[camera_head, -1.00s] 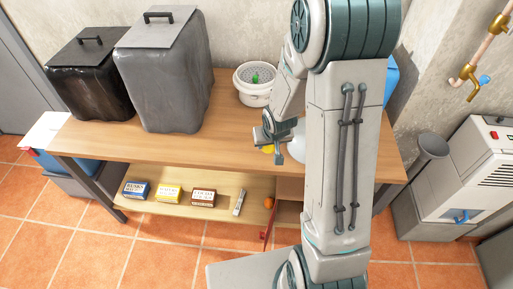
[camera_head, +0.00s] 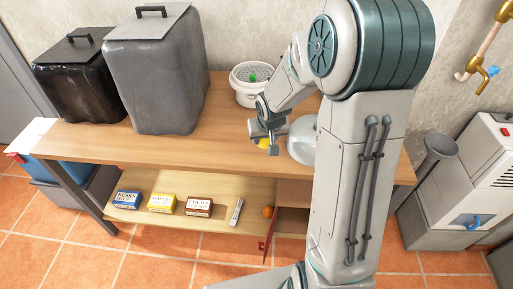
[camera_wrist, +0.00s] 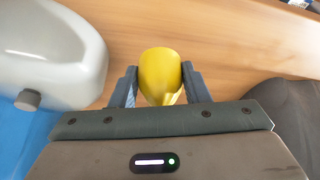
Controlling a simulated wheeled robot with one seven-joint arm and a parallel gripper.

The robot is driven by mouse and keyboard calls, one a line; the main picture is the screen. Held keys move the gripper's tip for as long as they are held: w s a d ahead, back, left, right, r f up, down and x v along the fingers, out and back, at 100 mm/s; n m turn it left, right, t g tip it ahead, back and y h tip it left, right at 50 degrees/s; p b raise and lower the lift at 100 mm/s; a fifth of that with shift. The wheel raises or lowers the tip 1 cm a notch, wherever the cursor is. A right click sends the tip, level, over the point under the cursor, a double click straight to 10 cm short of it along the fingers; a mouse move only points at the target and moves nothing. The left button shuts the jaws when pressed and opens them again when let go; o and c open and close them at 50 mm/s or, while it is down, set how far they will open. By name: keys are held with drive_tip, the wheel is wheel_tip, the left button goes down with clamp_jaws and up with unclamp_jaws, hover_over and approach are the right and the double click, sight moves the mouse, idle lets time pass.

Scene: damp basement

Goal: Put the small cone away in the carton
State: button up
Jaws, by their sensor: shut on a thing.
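The small cone is the yellow thing (camera_wrist: 160,75) between my gripper's fingers in the wrist view, its rounded end showing. My gripper (camera_wrist: 159,82) is shut on it, one finger on each side. In the head view, my gripper (camera_head: 268,137) is over the wooden table (camera_head: 180,150), left of a pale rounded vessel (camera_head: 302,143), and only a bit of yellow shows. Whether the cone touches the table is unclear. I cannot pick out the carton for sure; my arm hides the table's right part.
A white perforated bucket (camera_head: 250,92) stands behind my gripper. A grey bin (camera_head: 158,75) and a black bin (camera_head: 82,85) stand at the left. The table's middle front is clear.

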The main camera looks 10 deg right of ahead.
sight(256, 149)
drive_tip(key=w+f, duration=0.1)
drive_tip(key=w+a, duration=0.1)
drive_tip(key=w+a+f, duration=0.1)
drive_tip(key=shift+w+f, duration=0.3)
drive_tip(key=shift+w, duration=0.1)
drive_tip(key=shift+f+b, duration=0.3)
drive_tip(key=shift+f, duration=1.7)
drive_tip(key=shift+f, duration=0.15)
drive_tip(key=o, duration=1)
drive_tip(key=shift+c, duration=0.2)
